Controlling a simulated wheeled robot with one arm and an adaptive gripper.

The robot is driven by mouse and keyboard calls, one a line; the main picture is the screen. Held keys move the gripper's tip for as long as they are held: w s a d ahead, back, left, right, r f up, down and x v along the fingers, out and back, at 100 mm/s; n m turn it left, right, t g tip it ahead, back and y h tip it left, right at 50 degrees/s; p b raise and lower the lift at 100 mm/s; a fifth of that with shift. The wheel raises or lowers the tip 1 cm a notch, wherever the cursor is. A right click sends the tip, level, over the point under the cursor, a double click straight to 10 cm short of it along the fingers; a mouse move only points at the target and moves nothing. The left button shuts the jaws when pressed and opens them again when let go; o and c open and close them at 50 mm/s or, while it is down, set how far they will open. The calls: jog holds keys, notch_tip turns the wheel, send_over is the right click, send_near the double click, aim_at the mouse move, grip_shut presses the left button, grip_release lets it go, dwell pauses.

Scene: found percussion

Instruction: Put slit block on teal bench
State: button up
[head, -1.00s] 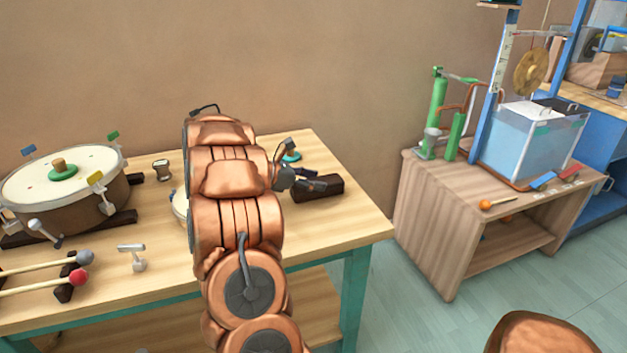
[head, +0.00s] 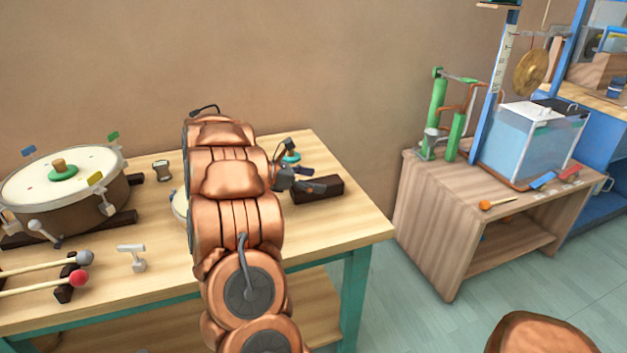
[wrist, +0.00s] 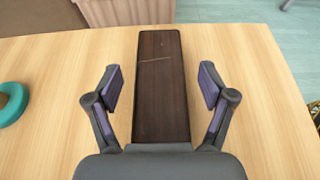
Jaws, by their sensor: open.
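The slit block, a dark brown oblong (head: 325,189) with a thin line across its top, lies flat on the right part of the teal bench (head: 345,228). The bench has a pale wood top and teal legs. My gripper (head: 306,181) is at the block's left end in the head view. In the wrist view the open gripper (wrist: 160,88) has one finger on each side of the block (wrist: 162,80), with gaps between fingers and block. The block's near end is hidden by the gripper body.
A round teal object (wrist: 11,98) lies left of the gripper on the bench. A large drum (head: 62,190) and mallets (head: 45,288) occupy the bench's left. A wooden cabinet (head: 430,215) with a water tank (head: 530,145) stands to the right, across a floor gap.

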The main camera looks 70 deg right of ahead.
jog(key=v, duration=1.2)
jog(key=shift+b, duration=0.4)
